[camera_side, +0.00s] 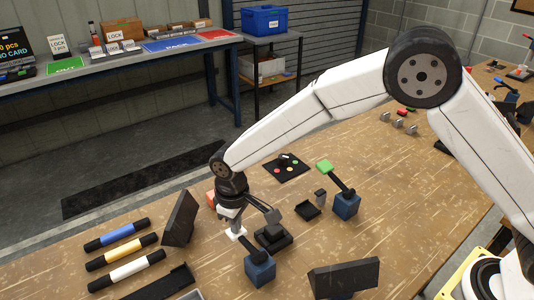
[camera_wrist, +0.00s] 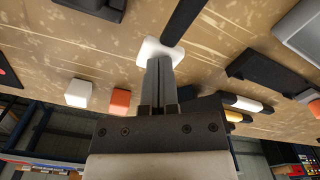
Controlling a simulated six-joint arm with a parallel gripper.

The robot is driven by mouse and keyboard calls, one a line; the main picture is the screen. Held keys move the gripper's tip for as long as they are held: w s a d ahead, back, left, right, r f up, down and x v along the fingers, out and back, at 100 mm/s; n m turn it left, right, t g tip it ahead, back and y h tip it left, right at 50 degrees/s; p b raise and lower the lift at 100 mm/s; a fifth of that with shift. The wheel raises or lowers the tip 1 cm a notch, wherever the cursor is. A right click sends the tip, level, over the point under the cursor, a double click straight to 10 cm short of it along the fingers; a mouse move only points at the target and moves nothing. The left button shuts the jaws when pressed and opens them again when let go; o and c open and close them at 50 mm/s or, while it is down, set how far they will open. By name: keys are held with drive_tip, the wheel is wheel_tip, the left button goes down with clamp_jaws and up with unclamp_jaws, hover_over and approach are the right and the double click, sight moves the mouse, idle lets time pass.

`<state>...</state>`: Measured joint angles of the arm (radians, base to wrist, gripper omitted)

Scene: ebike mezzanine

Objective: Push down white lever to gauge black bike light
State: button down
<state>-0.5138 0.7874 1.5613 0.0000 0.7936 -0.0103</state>
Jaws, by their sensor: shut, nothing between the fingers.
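The white lever's square white pad (camera_side: 236,233) sits at the end of a black arm that runs to a blue block (camera_side: 260,269). My gripper (camera_side: 238,222) points down over this pad, fingers together and empty. In the wrist view the fingertips (camera_wrist: 160,62) overlap the white pad (camera_wrist: 151,50), its black arm (camera_wrist: 185,22) running up and right. I cannot tell whether they touch. A black block (camera_side: 271,235), which looks like the bike light, sits in a black holder right of the pad. A dark part (camera_wrist: 97,6) is cut off at the wrist view's top edge.
A green-padded lever (camera_side: 325,166) on a blue block (camera_side: 346,206) stands further right. Blue, yellow and white cylinders (camera_side: 124,269) lie at left beside a tilted black panel (camera_side: 180,218). Another black panel (camera_side: 344,278) stands in front. An orange block (camera_wrist: 120,100) and white block (camera_wrist: 78,93) are nearby.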

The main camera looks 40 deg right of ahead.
drive_tip(key=shift+r, duration=0.15)
wheel_tip(320, 180, up, 8)
idle(1.6)
drive_tip(key=s+d+m+t, duration=0.1)
drive_tip(key=s+d+m, duration=0.1)
drive_tip(key=s+d, duration=0.3)
drive_tip(key=s+d+f+m, duration=0.1)
drive_tip(key=s+d, duration=0.4)
drive_tip(key=d, duration=0.6)
drive_tip(key=s+d+m+t, duration=0.1)
drive_tip(key=s+d+m, duration=0.2)
drive_tip(key=s+d, duration=0.3)
drive_tip(key=d, duration=0.3)
drive_tip(key=shift+f+t, duration=0.3)
